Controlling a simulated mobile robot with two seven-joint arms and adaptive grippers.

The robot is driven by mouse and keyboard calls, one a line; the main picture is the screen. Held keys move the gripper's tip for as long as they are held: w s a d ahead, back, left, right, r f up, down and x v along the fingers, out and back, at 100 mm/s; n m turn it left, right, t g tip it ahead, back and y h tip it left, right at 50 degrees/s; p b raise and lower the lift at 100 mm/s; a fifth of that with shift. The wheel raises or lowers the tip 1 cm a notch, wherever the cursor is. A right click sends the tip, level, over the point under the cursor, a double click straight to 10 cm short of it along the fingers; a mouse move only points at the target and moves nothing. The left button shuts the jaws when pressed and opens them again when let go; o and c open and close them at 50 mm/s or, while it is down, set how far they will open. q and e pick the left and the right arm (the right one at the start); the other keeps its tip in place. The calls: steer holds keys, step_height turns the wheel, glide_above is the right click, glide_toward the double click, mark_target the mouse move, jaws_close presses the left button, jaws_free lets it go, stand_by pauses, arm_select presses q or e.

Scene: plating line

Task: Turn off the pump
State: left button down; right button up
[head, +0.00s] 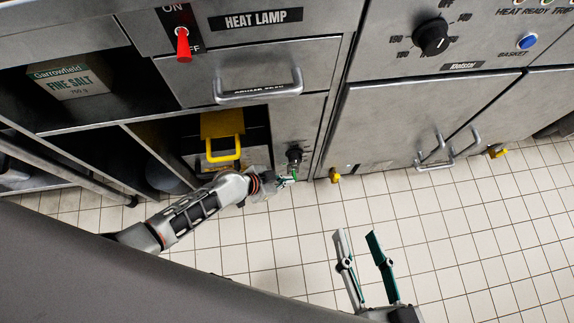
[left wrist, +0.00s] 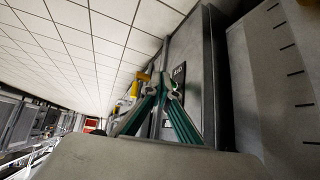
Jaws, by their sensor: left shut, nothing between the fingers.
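No label reading "pump" can be made out in either view. A small black knob (head: 294,155) sits on the lower grey panel, right of a yellow handle (head: 224,156). My left gripper (head: 290,178) is just below this knob, shut and empty; whether it touches the knob cannot be told. In the left wrist view my left gripper (left wrist: 171,82) has its green fingertips together beside a dark plate (left wrist: 180,88) on the grey panel; its marking is too small to read. My right gripper (head: 357,240) is open and empty over the tiled floor.
A red heat lamp switch (head: 183,45) is at the upper left, above a drawer handle (head: 259,88). A box of fine salt (head: 70,76) sits on a shelf. A large black dial (head: 431,36) and yellow valves (head: 335,174) are further right. The tiled floor (head: 450,220) is clear.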

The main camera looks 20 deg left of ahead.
arm_select(q)
steer(key=shift+r+p, duration=0.55)
steer(key=shift+r, duration=0.25)
arm_select(e)
steer(key=shift+w+d+r, duration=0.1)
steer(key=shift+w+r, duration=0.15)
steer(key=shift+r, duration=0.25)
steer(key=shift+w+d+r, duration=0.1)
steer(key=shift+w+r, duration=0.15)
steer(key=shift+r, duration=0.2)
steer(key=shift+s+f, duration=0.1)
